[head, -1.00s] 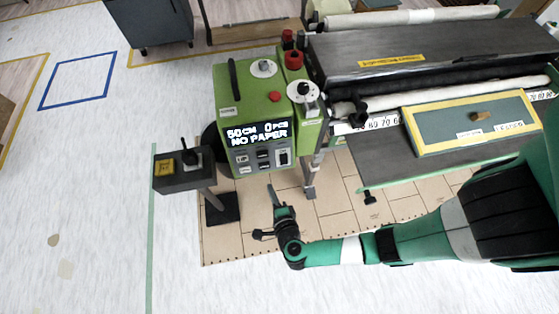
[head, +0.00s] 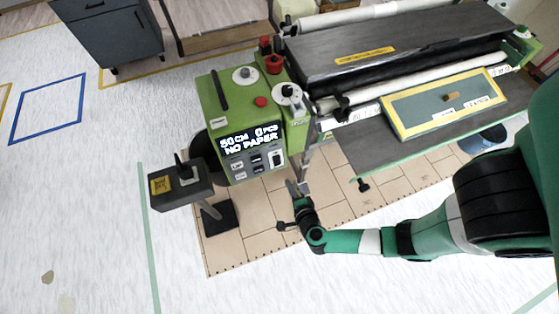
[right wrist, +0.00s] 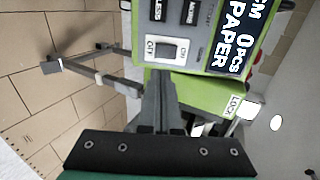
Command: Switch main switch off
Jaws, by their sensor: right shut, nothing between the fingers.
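The green control box (head: 245,120) has a lit display (head: 248,140) reading "50CM 0PCS NO PAPER". My right gripper (head: 292,187) is shut and empty, just below and right of the panel. In the right wrist view its closed fingertips (right wrist: 158,82) point toward the switch, apparently a little short of it. My left gripper is out of view.
A grey pedestal box (head: 180,187) with a lever stands left of the control box. The pasting machine with its rolls and grey table (head: 400,150) is to the right. A metal leg (right wrist: 95,75) passes beside the gripper.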

